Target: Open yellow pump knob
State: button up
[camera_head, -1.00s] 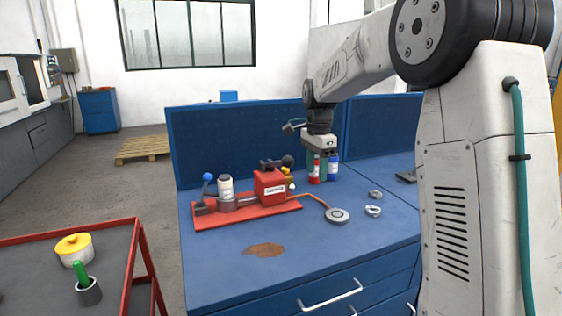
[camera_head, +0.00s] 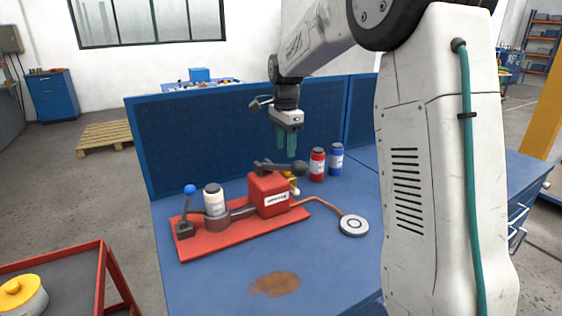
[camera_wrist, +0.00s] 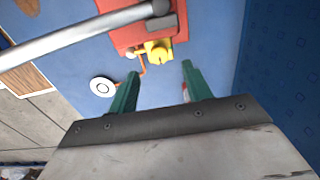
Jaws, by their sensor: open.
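A yellow knob (camera_wrist: 158,50) sits at the edge of the red pump unit in the wrist view. In the head view the yellow knob (camera_head: 291,178) is mostly hidden behind the red pump box (camera_head: 268,194), with a white part near it. My gripper (camera_head: 286,152) hangs above and behind the pump, pointing down. In the wrist view its two green fingers (camera_wrist: 158,85) are spread apart and empty. The yellow knob lies beyond the fingertips, between their lines, and is not touched.
A red bottle (camera_head: 317,164) and a blue bottle (camera_head: 336,159) stand right of the pump. A black-ended lever (camera_head: 282,168) crosses the pump top. A white round disc (camera_head: 354,225) lies on the blue bench, with a blue back panel (camera_head: 200,145) behind.

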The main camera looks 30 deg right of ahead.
notch_tip(320, 180, down, 7)
jog(key=shift+r, duration=0.15)
jog(key=shift+s, duration=0.1)
jog(key=shift+d, duration=0.1)
jog(key=c, duration=1)
jog(key=shift+o, duration=0.2)
jog(key=shift+n, duration=2.9)
jog(key=shift+r, duration=0.1)
